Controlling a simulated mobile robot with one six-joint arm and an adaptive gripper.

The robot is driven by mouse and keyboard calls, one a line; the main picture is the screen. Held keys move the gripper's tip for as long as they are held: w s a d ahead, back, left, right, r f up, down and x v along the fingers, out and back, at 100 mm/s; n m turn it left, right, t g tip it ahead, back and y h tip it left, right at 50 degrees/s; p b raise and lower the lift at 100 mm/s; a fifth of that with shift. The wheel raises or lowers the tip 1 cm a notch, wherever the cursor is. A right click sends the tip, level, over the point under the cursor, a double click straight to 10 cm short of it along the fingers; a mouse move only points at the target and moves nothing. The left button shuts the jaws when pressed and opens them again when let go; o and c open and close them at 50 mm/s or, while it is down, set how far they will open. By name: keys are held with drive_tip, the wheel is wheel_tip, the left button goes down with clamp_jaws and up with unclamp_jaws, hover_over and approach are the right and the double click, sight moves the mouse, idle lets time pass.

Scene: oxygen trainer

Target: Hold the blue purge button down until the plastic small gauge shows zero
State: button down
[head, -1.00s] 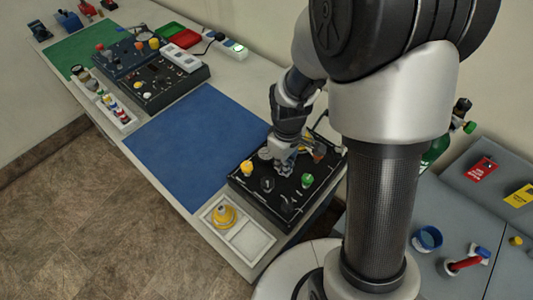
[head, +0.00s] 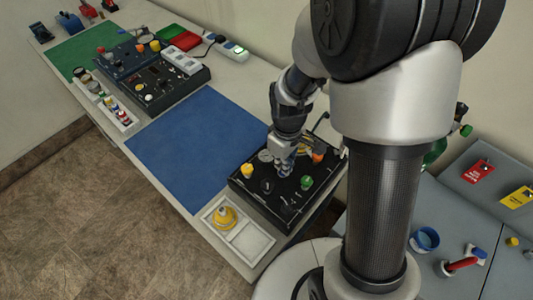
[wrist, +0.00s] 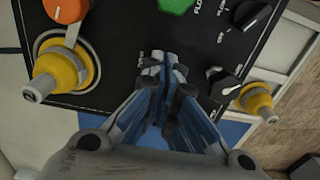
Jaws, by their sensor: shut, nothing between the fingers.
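My gripper (head: 284,172) is shut and empty, pointing down over the black trainer panel (head: 288,208) at the near end of the bench. In the wrist view its closed fingertips (wrist: 165,64) are over the black panel face; I cannot tell whether they touch it. The blue purge button cannot be made out and may be hidden by the fingers. A small pale round dial (head: 265,155), possibly the plastic small gauge, shows just left of the gripper. Its reading is too small to see.
Around the fingers are an orange knob (wrist: 66,9), a yellow fitting (wrist: 60,72), a green knob (wrist: 178,5) and a black knob (wrist: 223,82). A white tray (head: 254,243) holds a yellow part. The blue mat (head: 195,140) is clear.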

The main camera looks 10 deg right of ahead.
drive_tip(key=shift+r+p, duration=1.95)
drive_tip(key=shift+r, duration=0.65)
drive_tip(key=shift+r, duration=0.25)
drive_tip(key=s+r+m+t, duration=0.2)
drive_tip(key=s+r+m, duration=0.1)
drive_tip(key=s+r, duration=0.4)
drive_tip(key=s+r+m+t+b, duration=0.1)
drive_tip(key=s+r+m, duration=0.3)
drive_tip(key=s+r, duration=0.4)
wheel_tip(320, 180, up, 4)
drive_tip(key=shift+r+t+b, duration=0.25)
drive_tip(key=shift+t+b, duration=0.05)
drive_tip(key=shift+t, duration=0.5)
drive_tip(key=shift+s, duration=0.1)
